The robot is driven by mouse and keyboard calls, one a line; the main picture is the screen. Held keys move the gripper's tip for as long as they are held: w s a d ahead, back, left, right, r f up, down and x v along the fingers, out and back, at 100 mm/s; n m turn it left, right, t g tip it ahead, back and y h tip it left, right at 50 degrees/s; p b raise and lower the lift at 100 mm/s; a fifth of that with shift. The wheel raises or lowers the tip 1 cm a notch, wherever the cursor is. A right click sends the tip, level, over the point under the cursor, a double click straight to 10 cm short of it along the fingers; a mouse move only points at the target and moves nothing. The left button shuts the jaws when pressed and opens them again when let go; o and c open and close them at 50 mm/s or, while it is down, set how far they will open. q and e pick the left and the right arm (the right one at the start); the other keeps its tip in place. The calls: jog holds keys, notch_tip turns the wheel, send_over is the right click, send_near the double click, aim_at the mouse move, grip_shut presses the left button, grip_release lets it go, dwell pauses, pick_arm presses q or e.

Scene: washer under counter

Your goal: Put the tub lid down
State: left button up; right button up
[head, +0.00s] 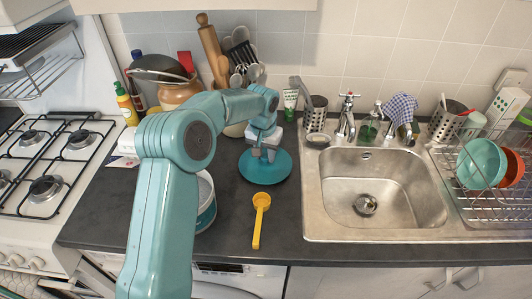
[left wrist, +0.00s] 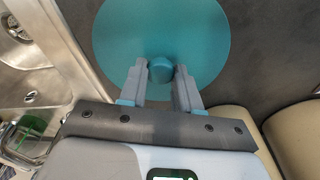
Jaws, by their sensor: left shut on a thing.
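The tub lid (head: 264,172) is a flat teal disc with a small knob. In the head view it is over the dark counter, left of the sink. My left gripper (head: 264,153) is above it, shut on the knob. In the left wrist view the knob (left wrist: 161,70) sits between the two fingers, and the disc (left wrist: 118,38) spreads behind them. I cannot tell whether the lid touches the counter. The white and teal tub (head: 206,202) stands left of the lid, partly hidden by my left arm. My right gripper is not in view.
A yellow scoop (head: 260,215) lies on the counter (head: 290,222) just in front of the lid. The steel sink (head: 366,190) is to the right, the gas hob (head: 50,165) to the left. A utensil crock, jar and bottles stand behind. Bare counter lies right of the scoop.

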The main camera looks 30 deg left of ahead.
aim_at(264, 159)
pick_arm(q)
jog(key=shift+f, duration=0.25)
jog(key=shift+f, duration=0.2)
jog(key=o, duration=1)
jog(key=shift+o, duration=0.2)
notch_tip(264, 159, up, 12)
jog(key=s, duration=0.1)
jog(key=shift+s+d+r+b, duration=0.15)
jog(key=shift+r+b, duration=0.05)
jog(key=shift+b, duration=0.15)
